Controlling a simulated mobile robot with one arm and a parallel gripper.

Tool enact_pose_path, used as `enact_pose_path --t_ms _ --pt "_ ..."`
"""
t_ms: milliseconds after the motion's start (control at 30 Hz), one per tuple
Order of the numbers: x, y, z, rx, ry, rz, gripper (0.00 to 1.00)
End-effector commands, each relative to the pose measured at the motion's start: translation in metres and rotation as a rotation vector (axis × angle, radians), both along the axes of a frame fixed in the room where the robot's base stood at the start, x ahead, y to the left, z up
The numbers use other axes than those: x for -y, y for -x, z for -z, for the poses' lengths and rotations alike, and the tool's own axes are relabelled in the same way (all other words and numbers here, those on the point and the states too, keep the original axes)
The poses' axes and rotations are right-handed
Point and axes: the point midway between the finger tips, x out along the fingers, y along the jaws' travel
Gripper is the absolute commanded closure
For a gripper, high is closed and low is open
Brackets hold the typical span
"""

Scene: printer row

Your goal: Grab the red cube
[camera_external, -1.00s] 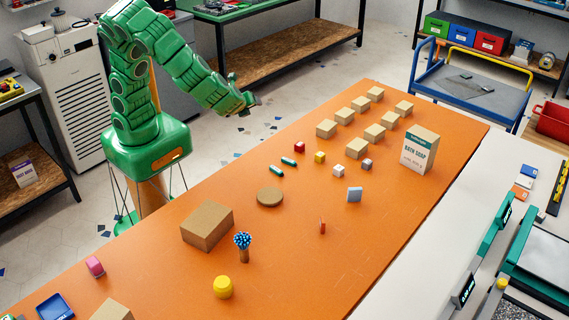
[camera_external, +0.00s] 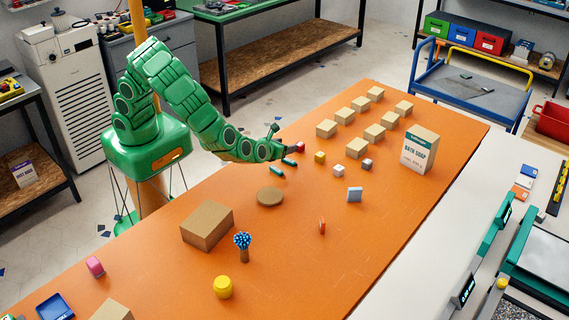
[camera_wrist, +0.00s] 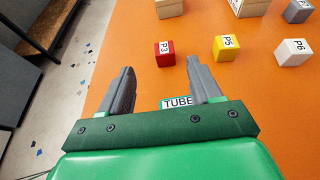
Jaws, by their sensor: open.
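The small red cube (camera_external: 300,147) sits on the orange table (camera_external: 335,265) near its far left edge, just beyond my gripper (camera_external: 281,141). In the wrist view the red cube (camera_wrist: 165,53) is labelled P3 and stands ahead of the fingers, roughly in line with the gap between them. My gripper (camera_wrist: 160,82) is open and empty, low over the table. It does not touch the cube in the wrist view.
A yellow cube (camera_wrist: 226,48) labelled P5 and a white cube (camera_wrist: 292,52) labelled P6 stand right of the red one. Cardboard boxes (camera_external: 326,128) stand behind. A teal tube (camera_external: 276,170) lies close to my gripper. A "TUBE" label (camera_wrist: 177,102) shows between the fingers.

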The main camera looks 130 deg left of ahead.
Motion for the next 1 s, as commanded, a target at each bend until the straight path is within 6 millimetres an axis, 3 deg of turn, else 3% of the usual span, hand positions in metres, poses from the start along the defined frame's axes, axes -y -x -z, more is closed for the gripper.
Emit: enact_pose_path --t_ms 567,1000 --pt "-0.03 0.0 0.017 -0.006 0.0 0.003 0.36" --pt "-0.068 0.0 0.035 -0.006 -0.001 0.002 0.36"
